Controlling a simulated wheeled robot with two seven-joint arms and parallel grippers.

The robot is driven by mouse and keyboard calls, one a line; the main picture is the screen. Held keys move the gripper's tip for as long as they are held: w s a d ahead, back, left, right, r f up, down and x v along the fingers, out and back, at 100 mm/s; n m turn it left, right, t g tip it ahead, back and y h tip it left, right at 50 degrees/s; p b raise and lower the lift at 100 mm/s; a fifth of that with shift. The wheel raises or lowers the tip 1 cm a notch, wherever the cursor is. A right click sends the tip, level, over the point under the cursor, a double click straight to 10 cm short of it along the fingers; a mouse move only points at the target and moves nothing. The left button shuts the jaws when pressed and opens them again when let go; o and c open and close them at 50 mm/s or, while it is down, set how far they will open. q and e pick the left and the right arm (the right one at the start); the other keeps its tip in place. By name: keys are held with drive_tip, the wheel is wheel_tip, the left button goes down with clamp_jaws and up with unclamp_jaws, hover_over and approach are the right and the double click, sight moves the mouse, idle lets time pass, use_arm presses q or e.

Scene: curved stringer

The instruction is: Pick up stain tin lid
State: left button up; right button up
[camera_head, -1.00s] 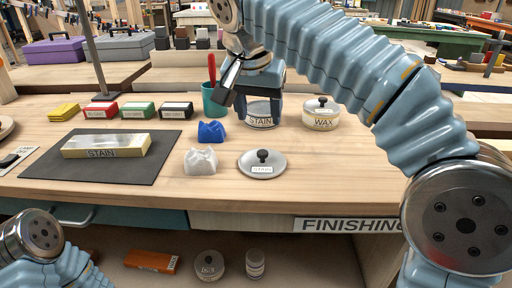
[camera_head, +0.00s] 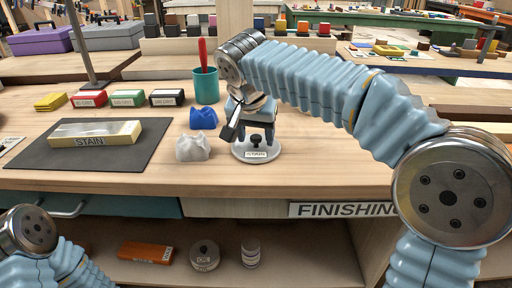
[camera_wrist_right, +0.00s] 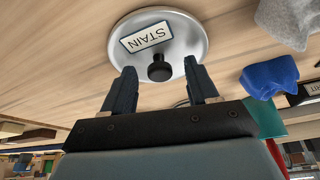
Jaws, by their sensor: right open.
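The stain tin lid (camera_head: 243,152) is a round silver disc with a black knob and a STAIN label, lying flat on the wooden bench. It also shows in the right wrist view (camera_wrist_right: 188,38), label and knob facing the camera. My right gripper (camera_head: 257,133) is at the lid, its fingers pointing down. In the right wrist view its open fingers (camera_wrist_right: 160,75) stand one on each side of the black knob, with gaps visible. Whether the fingers touch the lid cannot be told. Of my left arm only links show at the lower left; its gripper is out of view.
A white cloth (camera_head: 193,148) and a blue cloth (camera_head: 203,118) lie just left of the lid. A teal cup (camera_head: 206,88) stands behind. A STAIN-labelled block (camera_head: 95,134) lies on a dark mat (camera_head: 40,155). My right arm hides the bench behind the lid.

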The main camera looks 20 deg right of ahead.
clamp_jaws()
idle(0.3)
